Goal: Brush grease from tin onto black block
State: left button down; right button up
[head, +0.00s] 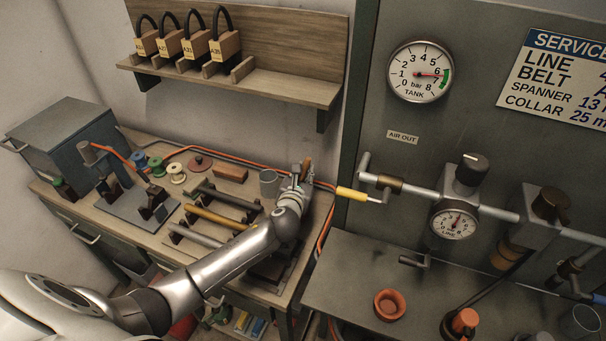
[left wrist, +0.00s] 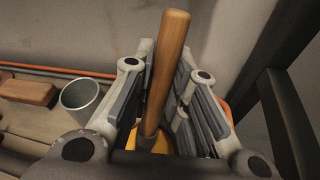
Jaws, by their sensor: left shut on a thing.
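My left gripper (head: 301,174) is over the right back part of the wooden bench. It is shut on a brush's wooden handle (left wrist: 168,65), which stands nearly upright between the fingers in the left wrist view. The handle's top also shows in the head view (head: 307,165). A yellow-orange surface (left wrist: 152,143) shows below the handle, mostly hidden by the fingers. I cannot tell whether it is grease in the tin. The bristles are hidden. A dark block-like shape (head: 268,270) lies near the bench's front edge, partly covered by my left arm. My right gripper is not in view.
A grey cup (head: 269,183) stands just left of the gripper and also shows in the left wrist view (left wrist: 80,97). Several rods (head: 213,217) lie on racks beside my arm. An orange hose (head: 240,157) runs along the back.

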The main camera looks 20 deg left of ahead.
aim_at(307, 161)
pick_arm(q)
jog(key=shift+f, duration=0.25)
jog(key=shift+f+b, duration=0.35)
jog(key=shift+f, duration=0.05)
dwell(0.3)
dwell(0.4)
jog(key=shift+r, duration=0.15)
notch_tip(307, 161, up, 7)
jog(key=p, duration=0.8)
dwell(0.4)
